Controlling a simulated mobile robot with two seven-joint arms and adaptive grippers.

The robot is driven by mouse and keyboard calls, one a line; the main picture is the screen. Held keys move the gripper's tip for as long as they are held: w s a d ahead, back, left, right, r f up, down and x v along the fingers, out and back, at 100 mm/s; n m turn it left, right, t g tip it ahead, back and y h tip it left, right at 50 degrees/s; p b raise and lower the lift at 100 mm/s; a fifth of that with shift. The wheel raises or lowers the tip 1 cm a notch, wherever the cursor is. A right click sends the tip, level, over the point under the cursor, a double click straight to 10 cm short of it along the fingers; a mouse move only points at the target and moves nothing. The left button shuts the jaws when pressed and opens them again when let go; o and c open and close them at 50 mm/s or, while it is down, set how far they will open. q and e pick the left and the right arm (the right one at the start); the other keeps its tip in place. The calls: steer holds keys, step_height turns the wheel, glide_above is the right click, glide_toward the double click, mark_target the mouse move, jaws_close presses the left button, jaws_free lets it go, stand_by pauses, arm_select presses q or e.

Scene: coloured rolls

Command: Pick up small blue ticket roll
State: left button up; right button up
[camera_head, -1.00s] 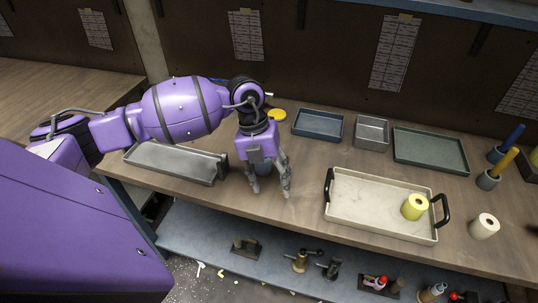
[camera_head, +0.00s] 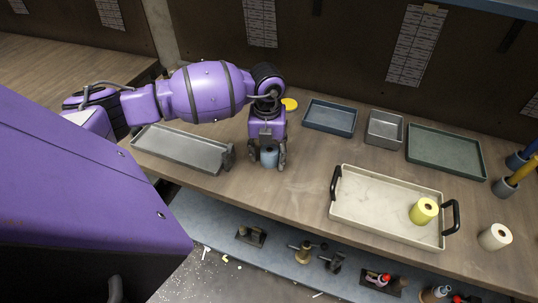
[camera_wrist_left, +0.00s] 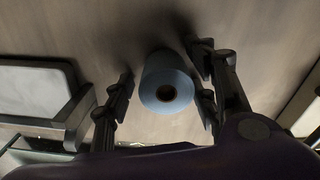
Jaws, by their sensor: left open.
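The small blue ticket roll (camera_head: 269,157) stands on the wooden table in the head view. It also shows in the left wrist view (camera_wrist_left: 167,85), end-on, with its dark core hole facing the camera. My left gripper (camera_head: 268,162) is open and points down over the roll. Its fingers stand on either side of the roll; in the left wrist view the fingers (camera_wrist_left: 165,92) show with gaps between them and the roll. My right gripper is not in view.
A grey tray (camera_head: 180,148) lies close left of my left gripper. A cream tray (camera_head: 375,229) with black handles holds a yellow roll (camera_head: 424,211). A white roll (camera_head: 495,236) stands further right. Blue (camera_head: 330,117), grey (camera_head: 384,128) and green (camera_head: 445,150) trays line the back.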

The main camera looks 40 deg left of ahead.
arm_select(q)
steer(key=c, duration=1.2)
steer(key=shift+r, duration=0.15)
